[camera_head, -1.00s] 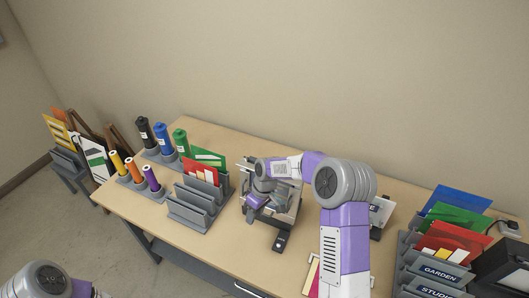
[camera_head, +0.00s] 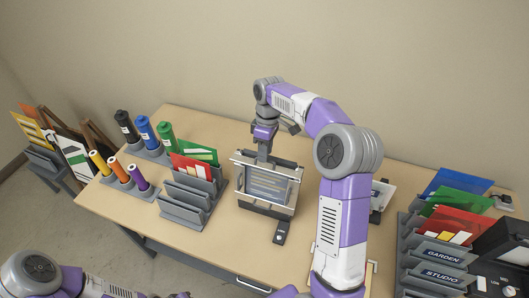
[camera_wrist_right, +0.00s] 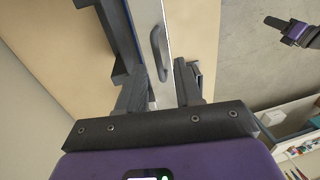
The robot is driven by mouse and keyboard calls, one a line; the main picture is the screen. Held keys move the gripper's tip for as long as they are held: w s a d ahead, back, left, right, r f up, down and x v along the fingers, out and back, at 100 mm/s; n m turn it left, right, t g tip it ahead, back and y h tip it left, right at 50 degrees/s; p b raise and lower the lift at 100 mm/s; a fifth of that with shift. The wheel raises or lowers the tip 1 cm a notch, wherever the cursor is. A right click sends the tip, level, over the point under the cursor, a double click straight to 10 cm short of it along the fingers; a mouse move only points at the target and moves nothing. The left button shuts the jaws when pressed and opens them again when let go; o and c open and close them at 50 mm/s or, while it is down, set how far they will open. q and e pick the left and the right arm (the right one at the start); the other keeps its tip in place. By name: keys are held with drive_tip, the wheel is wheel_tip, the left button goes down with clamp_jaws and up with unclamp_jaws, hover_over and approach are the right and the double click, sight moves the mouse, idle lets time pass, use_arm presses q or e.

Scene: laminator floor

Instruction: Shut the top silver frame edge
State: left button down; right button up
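The silver frame (camera_head: 290,187) stands on the table with a grey-blue sheet with light lines showing inside it. Its top silver edge (camera_head: 284,163) runs across the upper side; I cannot tell if it is fully shut. In the right wrist view, a silver bar (camera_wrist_right: 151,12) with a dark grey handle (camera_wrist_right: 156,50) passes between the two fingers (camera_wrist_right: 160,82), which are apart. Contact is unclear. My left gripper (camera_wrist_right: 277,22) is off to the side, away from the frame, its opening unclear.
Coloured rolls (camera_head: 145,133) and a grey sorter (camera_head: 188,208) stand left of the frame. A small black device (camera_head: 281,232) lies in front. Labelled racks (camera_head: 440,255) stand at the right. Bare table (camera_head: 230,240) shows at the front left.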

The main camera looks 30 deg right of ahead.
drive_tip(key=shift+w+a+f, duration=0.1)
drive_tip(key=shift+w+f, duration=0.15)
drive_tip(key=shift+f, duration=0.5)
drive_tip(key=shift+s+r, duration=0.1)
drive_tip(key=shift+s, duration=0.3)
drive_tip(key=shift+w, duration=0.25)
clamp_jaws()
drive_tip(key=shift+s+b, duration=0.1)
drive_tip(key=shift+b, duration=0.3)
drive_tip(key=s+a+f+t+h+b, duration=0.3)
drive_tip(key=f+t+h+b, duration=0.5)
drive_tip(key=b, duration=2.9)
drive_tip(key=shift+a+f+t+h, duration=0.4)
drive_tip(key=shift+t+h, duration=1.9)
drive_tip(key=shift+h, duration=1.2)
drive_tip(key=shift+s+b, duration=0.1)
drive_tip(key=shift+b, duration=0.2)
